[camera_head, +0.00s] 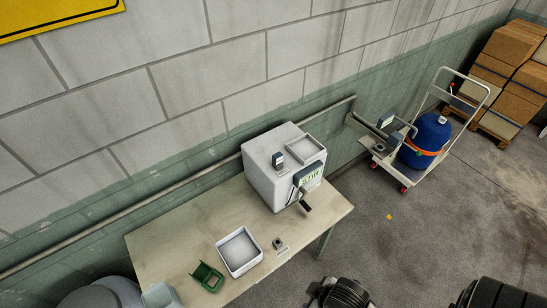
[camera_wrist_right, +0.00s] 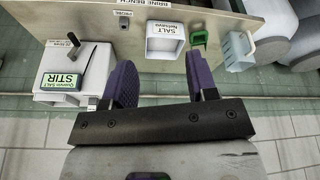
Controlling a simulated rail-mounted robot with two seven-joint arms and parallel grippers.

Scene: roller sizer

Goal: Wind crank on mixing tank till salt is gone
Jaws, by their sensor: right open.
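The mixing tank is a white box (camera_head: 285,168) on the bench, with a green STIR label (camera_head: 308,176) on its front. Its dark crank handle (camera_head: 305,205) sticks out low at the front. In the right wrist view the tank (camera_wrist_right: 98,75) stands at the left, with the crank's dark grip (camera_wrist_right: 92,54) beside the STIR label (camera_wrist_right: 62,81). My right gripper (camera_wrist_right: 164,82) is open and empty, its purple fingers apart, to the right of the tank in that view. Whether salt is inside the tank cannot be seen. My left gripper is not in view.
A white salt bin (camera_head: 239,252), a green scoop (camera_head: 207,276) and a small probe (camera_head: 278,244) sit on the bench (camera_head: 165,240). A cart (camera_head: 385,166) carries a blue drum (camera_head: 425,140); stacked boxes (camera_head: 510,65) stand beyond. The floor right of the bench is mostly clear.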

